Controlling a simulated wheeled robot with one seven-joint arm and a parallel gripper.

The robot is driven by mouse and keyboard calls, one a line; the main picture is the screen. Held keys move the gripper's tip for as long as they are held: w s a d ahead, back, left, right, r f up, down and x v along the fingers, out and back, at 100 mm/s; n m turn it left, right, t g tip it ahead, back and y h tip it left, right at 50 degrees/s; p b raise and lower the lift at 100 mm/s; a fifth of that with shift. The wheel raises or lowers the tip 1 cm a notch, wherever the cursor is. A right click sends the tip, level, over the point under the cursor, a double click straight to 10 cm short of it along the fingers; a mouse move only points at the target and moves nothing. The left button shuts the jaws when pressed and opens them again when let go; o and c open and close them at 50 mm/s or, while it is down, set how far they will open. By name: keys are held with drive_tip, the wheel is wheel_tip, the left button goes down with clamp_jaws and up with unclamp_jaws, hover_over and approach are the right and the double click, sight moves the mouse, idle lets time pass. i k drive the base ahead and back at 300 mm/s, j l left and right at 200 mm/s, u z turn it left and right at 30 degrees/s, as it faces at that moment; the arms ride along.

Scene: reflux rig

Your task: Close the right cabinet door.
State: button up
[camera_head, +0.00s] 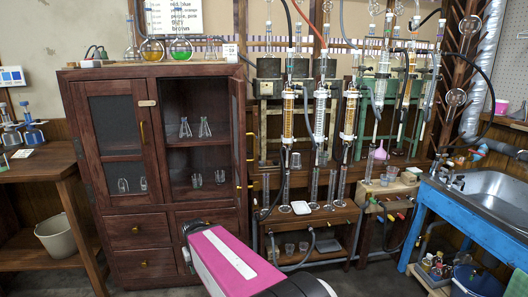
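The dark wooden cabinet (108,72) stands left of centre. Its left door (119,140) is shut and has a glazed panel and a brass handle. Its right door (239,130) stands open, swung out towards me from the right side and seen nearly edge-on. The right compartment is exposed, with small glass pieces on its shelves. My arm, pink and white, reaches in from the bottom, and its far end with my gripper (188,242) is in front of the cabinet's lower drawers, lower than the open door. The fingers are too hidden to tell their state.
Flasks (181,48) with coloured liquid stand on the cabinet top. A rig of glass columns (320,115) and tubing stands close on the right, beside the open door. A wooden table (38,172) is at left, and a blue sink stand (455,215) at right.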

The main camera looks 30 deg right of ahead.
sight(236, 87)
drive_tip(key=k+l, duration=0.15)
drive_tip(key=l, duration=0.2)
drive_tip(key=k+l+u, duration=0.1)
drive_tip(key=l, duration=0.25)
drive_tip(key=k+l, duration=0.15)
drive_tip(key=l, duration=0.2)
drive_tip(key=k+l+u, duration=0.1)
drive_tip(key=l, duration=0.25)
drive_tip(key=k+l, duration=0.2)
drive_tip(key=l, duration=0.15)
drive_tip(key=u, duration=0.05)
